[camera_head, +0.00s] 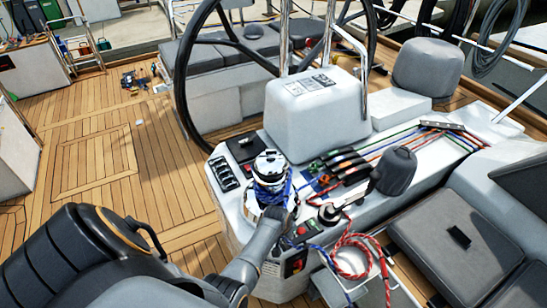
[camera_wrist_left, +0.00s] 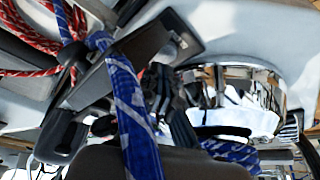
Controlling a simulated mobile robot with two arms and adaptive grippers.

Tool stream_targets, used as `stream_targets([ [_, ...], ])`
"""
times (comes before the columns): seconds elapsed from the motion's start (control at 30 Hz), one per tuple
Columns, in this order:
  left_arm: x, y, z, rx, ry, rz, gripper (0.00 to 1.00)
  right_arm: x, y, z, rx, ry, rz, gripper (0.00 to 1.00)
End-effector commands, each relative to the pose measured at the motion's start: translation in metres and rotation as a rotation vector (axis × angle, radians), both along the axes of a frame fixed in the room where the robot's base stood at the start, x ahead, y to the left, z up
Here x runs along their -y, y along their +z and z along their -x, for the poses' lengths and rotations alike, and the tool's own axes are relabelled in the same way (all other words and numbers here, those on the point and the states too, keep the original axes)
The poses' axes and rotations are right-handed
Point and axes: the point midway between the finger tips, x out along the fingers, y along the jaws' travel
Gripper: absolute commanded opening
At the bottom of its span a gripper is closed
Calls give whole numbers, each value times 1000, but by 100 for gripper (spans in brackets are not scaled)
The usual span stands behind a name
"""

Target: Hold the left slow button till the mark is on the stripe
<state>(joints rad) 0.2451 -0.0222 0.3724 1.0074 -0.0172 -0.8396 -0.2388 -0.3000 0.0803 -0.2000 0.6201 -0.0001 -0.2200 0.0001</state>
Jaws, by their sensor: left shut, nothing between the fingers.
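My left gripper (camera_head: 283,222) is shut and empty beside the winch on the white console, low on its near side. The chrome winch (camera_head: 270,168) has blue line wrapped round it; it also shows in the wrist view (camera_wrist_left: 236,88). A small dark panel with red and yellow buttons (camera_head: 295,263) sits on the console's near face, just below the gripper. I cannot tell which button is the left slow one or whether the gripper touches it. In the wrist view, a blue-and-white line (camera_wrist_left: 131,105) crosses in front and hides part of the fingers. I cannot pick out the mark or stripe. My right gripper is not in view.
A black steering wheel (camera_head: 181,85) and a white pedestal (camera_head: 315,115) stand behind. Line clutches (camera_head: 345,165) and a grey-covered winch (camera_head: 395,172) are to the right. Red rope (camera_head: 350,245) hangs near the gripper. The teak deck (camera_head: 100,160) at left is mostly clear.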

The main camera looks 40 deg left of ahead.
Motion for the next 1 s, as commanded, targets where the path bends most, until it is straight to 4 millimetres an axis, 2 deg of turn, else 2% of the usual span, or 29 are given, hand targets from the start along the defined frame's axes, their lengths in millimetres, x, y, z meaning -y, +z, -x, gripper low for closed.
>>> stream_targets([
  [0.63,0,-20,0,0,-1,0,0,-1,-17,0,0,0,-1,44],
  [1.0,0,-18,0,-1,0,0,0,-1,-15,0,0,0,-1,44],
])
